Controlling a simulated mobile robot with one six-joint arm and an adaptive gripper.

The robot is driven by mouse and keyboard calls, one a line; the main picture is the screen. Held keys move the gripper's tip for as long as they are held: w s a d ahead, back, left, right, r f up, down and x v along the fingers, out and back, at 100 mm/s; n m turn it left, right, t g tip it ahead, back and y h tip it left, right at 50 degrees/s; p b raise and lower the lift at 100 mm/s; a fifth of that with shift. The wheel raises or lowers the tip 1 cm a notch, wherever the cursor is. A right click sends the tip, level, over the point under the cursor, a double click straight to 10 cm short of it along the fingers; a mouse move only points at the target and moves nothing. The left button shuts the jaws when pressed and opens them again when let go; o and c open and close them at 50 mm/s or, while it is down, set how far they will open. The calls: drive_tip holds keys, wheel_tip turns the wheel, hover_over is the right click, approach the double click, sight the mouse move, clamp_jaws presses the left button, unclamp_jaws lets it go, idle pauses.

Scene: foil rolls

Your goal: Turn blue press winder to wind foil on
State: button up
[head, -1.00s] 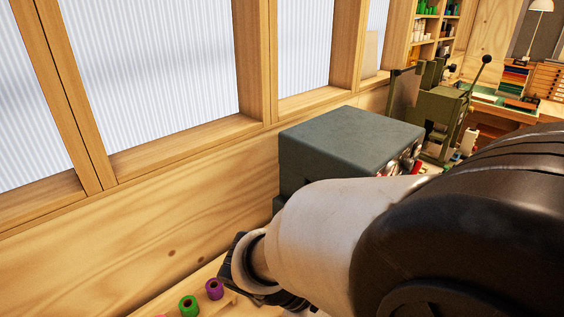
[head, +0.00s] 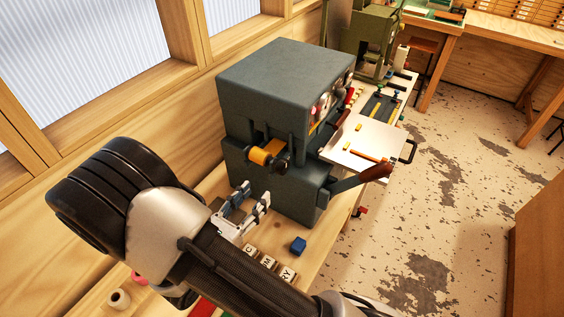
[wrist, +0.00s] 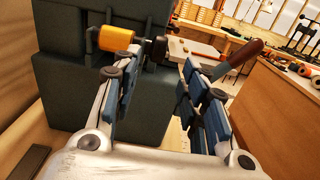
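The dark blue-grey press (head: 280,85) stands on the wooden bench against the wall. An orange foil roll (head: 261,157) sits on its left side, with the dark winder knob (head: 281,165) at the roll's near end. In the wrist view, the orange roll (wrist: 116,39) is at upper left and the dark knob (wrist: 155,50) shows between the fingertips, farther off. My gripper (head: 252,198) is open and empty, just below and in front of the roll and knob in the head view. Its fingers (wrist: 160,68) look apart from the knob.
A lever with a brown handle (head: 375,173) juts from the press's front right. A cream roll (head: 119,299) stands at lower left. A white side table (head: 365,145) holds foil pieces.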

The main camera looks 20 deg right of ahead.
sight(278, 169)
drive_tip(key=x, duration=1.4)
drive_tip(key=shift+d, duration=0.15)
drive_tip(key=shift+c, duration=0.6)
clamp_jaws()
